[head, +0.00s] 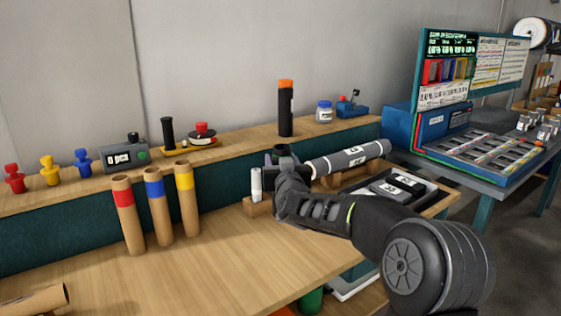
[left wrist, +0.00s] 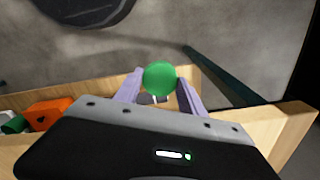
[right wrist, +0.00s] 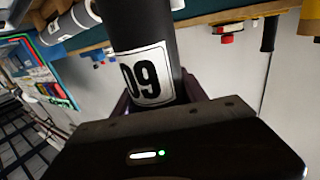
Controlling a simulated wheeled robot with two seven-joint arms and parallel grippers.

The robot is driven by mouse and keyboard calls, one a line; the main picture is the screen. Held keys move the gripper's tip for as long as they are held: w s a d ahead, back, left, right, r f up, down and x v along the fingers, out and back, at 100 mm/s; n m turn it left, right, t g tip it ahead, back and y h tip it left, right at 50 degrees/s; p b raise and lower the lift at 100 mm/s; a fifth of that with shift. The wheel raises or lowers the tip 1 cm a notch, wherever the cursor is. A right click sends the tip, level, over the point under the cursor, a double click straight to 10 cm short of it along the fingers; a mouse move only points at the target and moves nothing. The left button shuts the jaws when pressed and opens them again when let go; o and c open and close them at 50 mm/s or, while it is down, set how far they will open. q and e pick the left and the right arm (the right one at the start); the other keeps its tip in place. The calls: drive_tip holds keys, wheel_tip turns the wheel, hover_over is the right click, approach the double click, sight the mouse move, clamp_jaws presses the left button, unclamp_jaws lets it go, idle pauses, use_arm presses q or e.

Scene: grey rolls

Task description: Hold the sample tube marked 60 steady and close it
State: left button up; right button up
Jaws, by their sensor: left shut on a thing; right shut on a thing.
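The dark sample tube (right wrist: 148,40) shows its white label, reading 60 upside down, in the right wrist view. My right gripper (right wrist: 158,92) is shut around it. In the head view my right gripper (head: 281,160) is above the bench, with the tube's dark round top (head: 283,149) just showing; the arm hides most of the tube. In the left wrist view my left gripper (left wrist: 160,84) is shut on a round green cap (left wrist: 160,77). My left gripper is outside the head view.
In the left wrist view, an orange piece (left wrist: 50,112) sits at the left by a wooden edge. A grey roll (head: 350,158) lies on a wooden cradle. An orange-capped black tube (head: 285,110) stands on the shelf. Cardboard tubes (head: 158,205) stand left; the front bench (head: 200,270) is clear.

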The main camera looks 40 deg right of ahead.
clamp_jaws()
idle(0.3)
idle(0.3)
